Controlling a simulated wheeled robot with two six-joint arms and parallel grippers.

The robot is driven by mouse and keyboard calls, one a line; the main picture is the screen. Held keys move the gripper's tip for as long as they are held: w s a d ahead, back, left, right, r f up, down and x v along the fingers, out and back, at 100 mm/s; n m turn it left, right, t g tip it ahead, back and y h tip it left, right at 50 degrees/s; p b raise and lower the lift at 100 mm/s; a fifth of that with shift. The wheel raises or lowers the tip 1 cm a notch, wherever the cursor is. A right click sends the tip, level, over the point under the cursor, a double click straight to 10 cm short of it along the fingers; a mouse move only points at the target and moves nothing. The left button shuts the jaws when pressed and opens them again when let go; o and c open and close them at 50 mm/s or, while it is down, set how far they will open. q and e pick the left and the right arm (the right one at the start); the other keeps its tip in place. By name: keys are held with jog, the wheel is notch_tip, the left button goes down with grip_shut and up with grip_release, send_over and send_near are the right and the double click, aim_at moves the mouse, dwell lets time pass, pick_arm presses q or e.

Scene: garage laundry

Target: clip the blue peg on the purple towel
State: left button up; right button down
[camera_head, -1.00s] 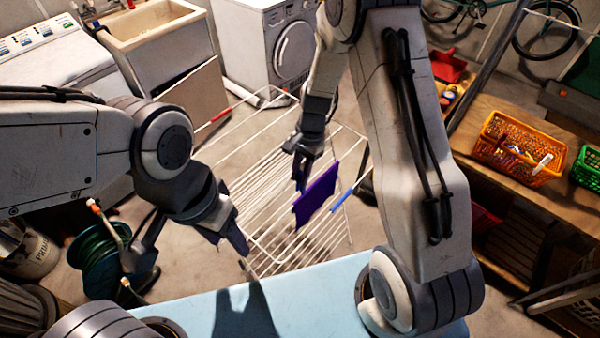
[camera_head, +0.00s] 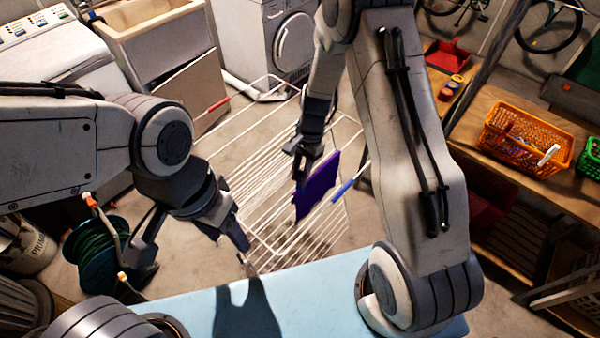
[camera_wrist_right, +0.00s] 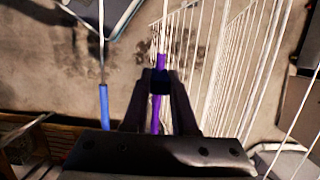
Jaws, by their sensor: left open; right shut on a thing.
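The purple towel (camera_head: 318,187) hangs on the white drying rack (camera_head: 268,225) near its right side. In the right wrist view the towel (camera_wrist_right: 161,65) shows nearly edge-on as a narrow purple strip. My right gripper (camera_head: 301,168) is at the towel's upper left edge, its fingers around or just above that edge. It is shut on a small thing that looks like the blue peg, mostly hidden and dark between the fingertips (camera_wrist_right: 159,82). My left gripper (camera_head: 193,245) is open and empty, left of the rack.
A blue-sleeved bar (camera_head: 343,190) stands out just right of the towel. An orange basket (camera_head: 523,138) is on the wooden shelf at right. A green hose reel (camera_head: 98,252) stands at left. A light blue surface (camera_head: 300,295) lies in front.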

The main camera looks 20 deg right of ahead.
jog(key=shift+d+b+x, duration=0.15)
jog(key=shift+b+x, duration=0.3)
jog(key=shift+x, duration=0.25)
jog(key=shift+d+b+x, duration=0.1)
jog(key=shift+b+x, duration=0.3)
jog(key=shift+x, duration=0.3)
jog(key=c, duration=0.6)
grip_release()
jog(key=shift+w+f, duration=0.1)
jog(key=shift+w, duration=0.15)
jog(key=b+v, duration=0.1)
jog(key=v, duration=0.9)
jog(key=shift+d+r, duration=0.1)
jog(key=shift+r, duration=0.15)
jog(key=s+a+r+n+h, duration=0.1)
jog(key=s+a+r+n, duration=0.7)
jog(key=s+a+n, duration=0.15)
jog(key=s+r+n, duration=0.1)
jog(key=s+n, duration=0.2)
jog(key=s, duration=0.2)
jog(key=s+n+t, duration=0.1)
jog(key=s+n, duration=0.2)
jog(key=s, duration=0.1)
jog(key=s+a+r+n, duration=0.1)
jog(key=s+n, duration=0.2)
jog(key=s, duration=0.2)
jog(key=shift+s+r+t, duration=0.3)
jog(key=shift+s, duration=0.05)
